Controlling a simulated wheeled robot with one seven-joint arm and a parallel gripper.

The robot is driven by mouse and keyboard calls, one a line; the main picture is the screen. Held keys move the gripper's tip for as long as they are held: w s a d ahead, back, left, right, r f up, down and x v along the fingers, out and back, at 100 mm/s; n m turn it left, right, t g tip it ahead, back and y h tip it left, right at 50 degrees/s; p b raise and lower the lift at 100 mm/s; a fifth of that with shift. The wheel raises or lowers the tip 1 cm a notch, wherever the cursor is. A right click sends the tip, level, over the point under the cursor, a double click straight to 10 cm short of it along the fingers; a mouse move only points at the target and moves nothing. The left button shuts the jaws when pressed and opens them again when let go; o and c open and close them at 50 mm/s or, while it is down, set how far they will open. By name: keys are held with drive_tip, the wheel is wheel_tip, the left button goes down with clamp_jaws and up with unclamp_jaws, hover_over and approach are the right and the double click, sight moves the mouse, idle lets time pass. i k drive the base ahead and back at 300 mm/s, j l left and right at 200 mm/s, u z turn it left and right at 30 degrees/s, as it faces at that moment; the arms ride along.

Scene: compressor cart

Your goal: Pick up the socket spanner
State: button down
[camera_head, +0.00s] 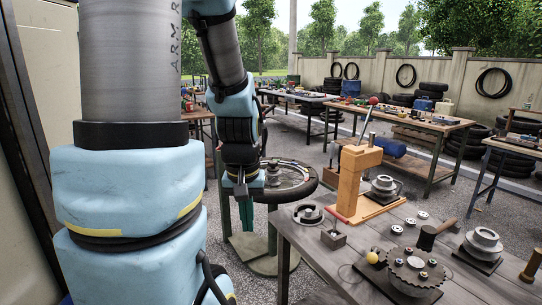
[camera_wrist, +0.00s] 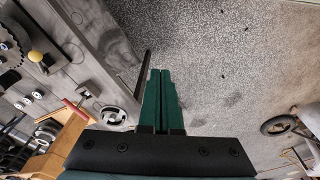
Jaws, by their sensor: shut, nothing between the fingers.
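I cannot make out a socket spanner for certain in either view. My gripper (camera_head: 246,228) hangs in the head view with its green fingers pointing down, left of the near workbench (camera_head: 312,262). In the wrist view the gripper's green fingers (camera_wrist: 160,72) lie together with nothing between them. Bare gravel shows beyond their tips. The workbench (camera_wrist: 100,50) is at the upper left there, apart from the fingers.
On the near bench stand a wooden block stand (camera_head: 356,180), a large gear (camera_head: 410,272), a dark hammer-like tool (camera_head: 434,236) and several metal parts. A wheel with a tyre (camera_head: 312,188) rests behind my gripper. Other benches (camera_head: 430,130) stand farther back.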

sight(337, 216)
drive_tip(key=i+l, duration=0.1)
drive_tip(key=i, duration=0.35)
drive_tip(key=i+l, duration=0.1)
drive_tip(key=i, duration=0.35)
